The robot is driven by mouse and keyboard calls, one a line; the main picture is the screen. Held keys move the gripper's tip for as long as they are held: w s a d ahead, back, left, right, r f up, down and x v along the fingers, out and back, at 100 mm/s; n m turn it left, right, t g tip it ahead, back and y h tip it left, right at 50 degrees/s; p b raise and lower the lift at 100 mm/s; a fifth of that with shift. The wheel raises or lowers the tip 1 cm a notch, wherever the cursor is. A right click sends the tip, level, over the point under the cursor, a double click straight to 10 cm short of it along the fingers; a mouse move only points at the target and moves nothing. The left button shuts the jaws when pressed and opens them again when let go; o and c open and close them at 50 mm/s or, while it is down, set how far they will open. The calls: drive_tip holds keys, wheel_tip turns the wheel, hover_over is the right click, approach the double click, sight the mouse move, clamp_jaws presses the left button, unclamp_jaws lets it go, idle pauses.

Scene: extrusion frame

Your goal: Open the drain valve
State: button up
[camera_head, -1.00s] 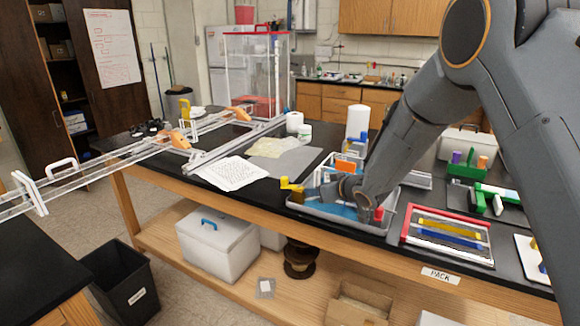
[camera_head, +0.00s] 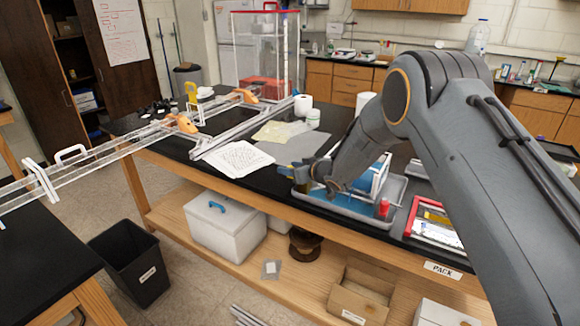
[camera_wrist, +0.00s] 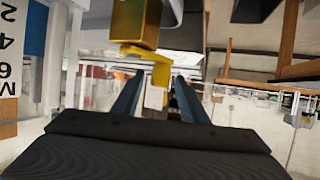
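A yellow valve (camera_head: 299,173) with a lever handle shows at the left end of the grey tray (camera_head: 350,217). My gripper (camera_head: 312,172) is at the valve and partly covers it in the head view. In the wrist view, the yellow valve body (camera_wrist: 135,22) hangs at the top, and its yellow lever (camera_wrist: 160,72) lies beyond and between my two fingers. My gripper (camera_wrist: 158,90) is open there, its fingers apart. Whether a finger touches the lever I cannot tell.
A red knob (camera_head: 383,207) stands at the tray's right end, beside a red-framed panel (camera_head: 433,222). A white and blue box (camera_head: 374,175) stands in the tray behind my wrist.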

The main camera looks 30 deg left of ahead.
drive_tip(key=shift+w+a, duration=0.1)
drive_tip(key=shift+a, duration=0.1)
clamp_jaws()
